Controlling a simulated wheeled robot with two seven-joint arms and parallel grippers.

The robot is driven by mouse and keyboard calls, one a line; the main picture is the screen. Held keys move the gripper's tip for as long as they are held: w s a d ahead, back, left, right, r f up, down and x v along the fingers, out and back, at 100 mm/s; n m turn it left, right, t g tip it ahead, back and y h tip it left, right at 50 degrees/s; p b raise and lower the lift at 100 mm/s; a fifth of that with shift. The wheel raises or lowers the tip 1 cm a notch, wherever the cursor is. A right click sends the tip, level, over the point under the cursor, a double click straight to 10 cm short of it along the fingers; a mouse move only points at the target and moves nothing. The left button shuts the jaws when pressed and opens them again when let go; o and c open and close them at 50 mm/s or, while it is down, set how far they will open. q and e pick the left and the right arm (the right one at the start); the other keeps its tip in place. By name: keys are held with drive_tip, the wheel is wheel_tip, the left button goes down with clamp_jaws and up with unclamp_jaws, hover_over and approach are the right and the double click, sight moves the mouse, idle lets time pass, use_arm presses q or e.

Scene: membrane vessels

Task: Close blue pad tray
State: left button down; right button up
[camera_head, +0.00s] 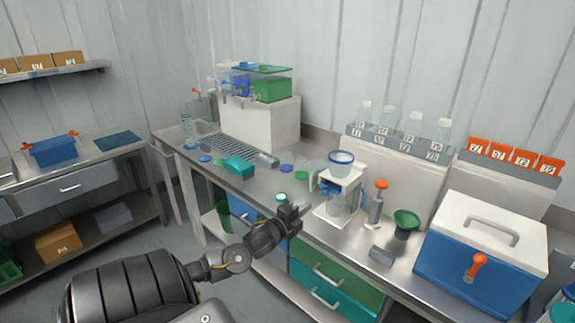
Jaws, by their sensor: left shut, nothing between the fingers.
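A blue drawer-like front (240,210) shows under the bench, left of and behind my left wrist; it looks like the blue pad tray, but the picture does not settle this. My left arm hides much of it, and I cannot tell how far open it is. My left gripper (294,211) is shut and empty, in front of the bench edge near the white stand. Contact with the bench cannot be told. My right gripper is out of view.
A green drawer (335,275) and a teal drawer (318,296) lie below the bench. A white stand (340,190), a green funnel (406,221) and a blue cooler (472,270) stand on it. A blue bin (53,152) sits on the left table. Floor is free between the tables.

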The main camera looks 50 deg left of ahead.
use_arm(q)
drive_tip(key=shift+s+d+f+b, duration=0.1)
drive_tip(key=shift+s+b, duration=0.1)
drive_tip(key=shift+s, duration=0.75)
drive_tip(key=shift+s+d+f+b, duration=0.1)
drive_tip(key=shift+s+d+b, duration=0.05)
drive_tip(key=shift+s, duration=0.85)
drive_tip(key=shift+s+d+b, duration=0.1)
drive_tip(key=shift+s+b, duration=0.1)
drive_tip(key=shift+s, duration=0.75)
